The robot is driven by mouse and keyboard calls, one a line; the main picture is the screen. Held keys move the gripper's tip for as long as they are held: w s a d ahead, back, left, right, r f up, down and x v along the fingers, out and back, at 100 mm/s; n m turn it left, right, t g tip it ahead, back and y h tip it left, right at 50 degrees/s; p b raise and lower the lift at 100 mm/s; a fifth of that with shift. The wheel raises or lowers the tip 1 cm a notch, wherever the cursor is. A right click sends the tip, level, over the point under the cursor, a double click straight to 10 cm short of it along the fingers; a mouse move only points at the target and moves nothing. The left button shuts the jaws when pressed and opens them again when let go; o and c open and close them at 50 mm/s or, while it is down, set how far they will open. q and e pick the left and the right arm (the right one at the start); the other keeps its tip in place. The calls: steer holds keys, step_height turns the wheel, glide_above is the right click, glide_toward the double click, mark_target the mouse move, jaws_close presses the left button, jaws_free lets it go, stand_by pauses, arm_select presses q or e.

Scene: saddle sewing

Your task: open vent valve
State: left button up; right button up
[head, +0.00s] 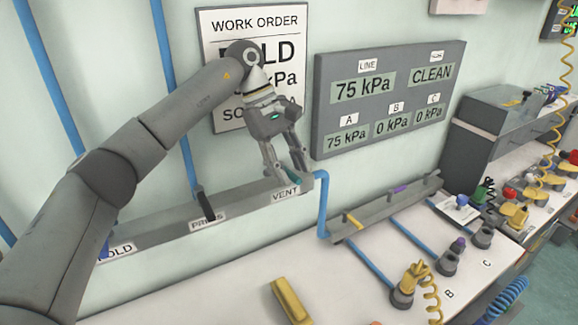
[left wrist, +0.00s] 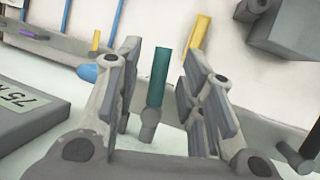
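The vent valve has a teal handle (head: 294,181) on the grey wall rail above the VENT label (head: 286,196). My left gripper (head: 292,170) is right at this handle, pointing down toward the rail. In the left wrist view the teal handle (left wrist: 159,78) stands between the two spread fingers (left wrist: 160,95), with gaps visible on both sides. The left gripper is open. The handle's base is partly visible below it. My right gripper is in neither view.
The rail also carries a dark PRESS handle (head: 204,205) and a HOLD label (head: 118,250) partly behind my arm. The display panel (head: 390,97) reads LINE 75 kPa, CLEAN. A yellow block (head: 289,300) lies on the white bench. A blue pipe (head: 321,205) runs beside VENT.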

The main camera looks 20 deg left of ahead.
mark_target(289, 173)
arm_select(q)
step_height(289, 173, up, 10)
steer(key=shift+f, duration=0.15)
stand_by(0.3)
